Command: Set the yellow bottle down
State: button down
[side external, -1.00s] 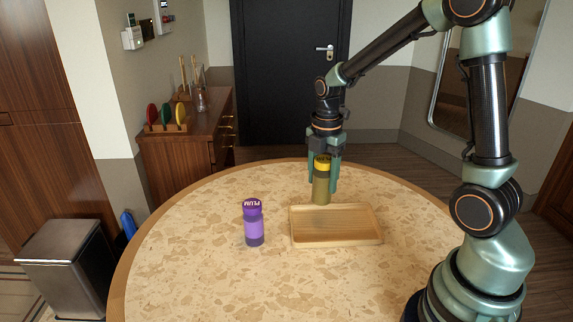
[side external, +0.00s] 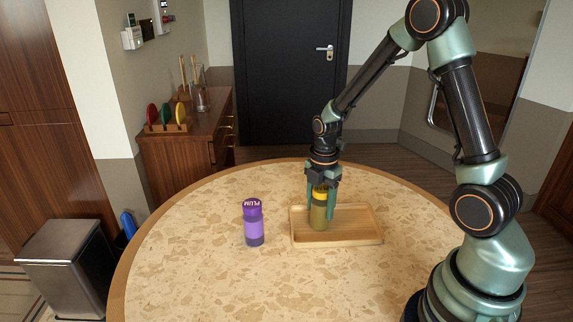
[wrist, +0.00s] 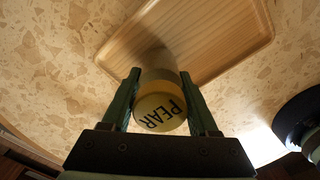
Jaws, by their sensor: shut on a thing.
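The yellow bottle (side external: 318,213) has a yellow cap and an olive-yellow body. In the side view it is upright over the left part of the wooden tray (side external: 360,226); I cannot tell whether its base touches the tray floor. My gripper (side external: 320,205) points down with its green fingers on either side of the bottle, shut on it. In the wrist view the cap (wrist: 160,112) reads PEAR and sits between the fingertips (wrist: 160,85). The tray (wrist: 215,30) shows beyond it, and the bottle's lower part is mostly hidden by the cap.
A purple bottle (side external: 253,225) with a PLUM cap stands on the round speckled table (side external: 200,270), left of the tray and apart from it. The right part of the tray is empty. The table's front and left are clear.

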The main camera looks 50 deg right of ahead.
jog(key=shift+c, duration=0.8)
grip_release()
notch_tip(320, 180, up, 12)
jog(key=shift+r, duration=0.1)
jog(key=shift+s+a+r+m, duration=0.1)
jog(key=shift+a+r+m, duration=0.1)
jog(key=shift+r+m, duration=0.1)
jog(key=s+a+r+m+t, duration=0.5)
jog(key=s+a+r+m, duration=0.2)
jog(key=m, duration=1)
jog(key=shift+s+a+r+t, duration=0.3)
jog(key=shift+s+a, duration=0.05)
jog(key=shift+a, duration=0.45)
